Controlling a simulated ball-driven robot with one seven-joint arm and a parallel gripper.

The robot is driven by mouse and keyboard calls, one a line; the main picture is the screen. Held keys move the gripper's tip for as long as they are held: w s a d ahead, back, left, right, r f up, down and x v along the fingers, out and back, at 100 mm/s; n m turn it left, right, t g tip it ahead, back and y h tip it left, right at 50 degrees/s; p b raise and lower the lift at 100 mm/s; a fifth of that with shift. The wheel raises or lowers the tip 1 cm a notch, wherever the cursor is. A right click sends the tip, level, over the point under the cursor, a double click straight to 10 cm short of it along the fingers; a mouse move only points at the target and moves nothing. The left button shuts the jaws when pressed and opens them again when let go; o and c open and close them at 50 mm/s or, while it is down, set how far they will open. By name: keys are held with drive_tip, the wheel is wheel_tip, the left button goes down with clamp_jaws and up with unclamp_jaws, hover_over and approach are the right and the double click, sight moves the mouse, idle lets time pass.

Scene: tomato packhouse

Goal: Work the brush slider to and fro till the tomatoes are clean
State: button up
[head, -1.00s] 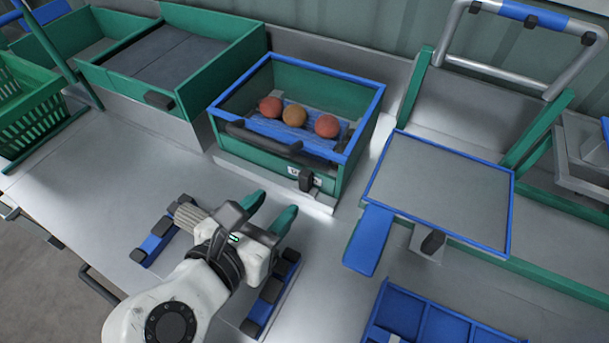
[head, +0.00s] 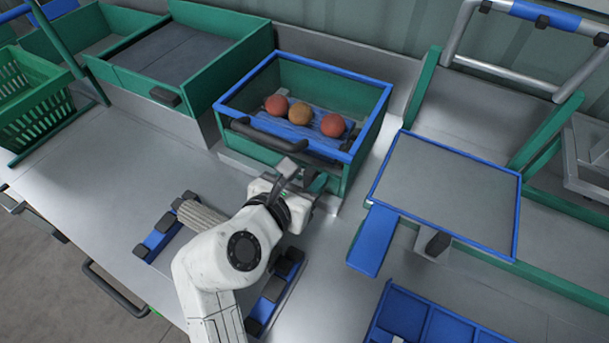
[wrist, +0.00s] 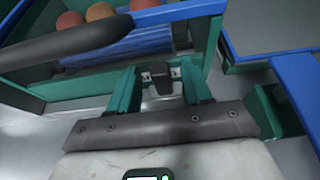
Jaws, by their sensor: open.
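Three tomatoes, two red and one orange (head: 299,113), lie in a row on a blue brush bed (head: 270,125) inside a green box with a blue rim (head: 330,72). In the wrist view the lower parts of the tomatoes (wrist: 101,12) show at the top. A dark slider knob (wrist: 160,80) sits low on the box's front. My gripper (wrist: 165,88) is open, its green fingers on either side of the knob. In the head view my gripper (head: 318,182) hides the knob. I cannot tell whether the fingers touch it.
A dark bar handle (head: 265,135) crosses the box front above my gripper. A grey panel with a blue frame (head: 450,190) stands to the right, with a blue paddle (head: 372,240) beside it.

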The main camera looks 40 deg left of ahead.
clamp_jaws()
idle(0.6)
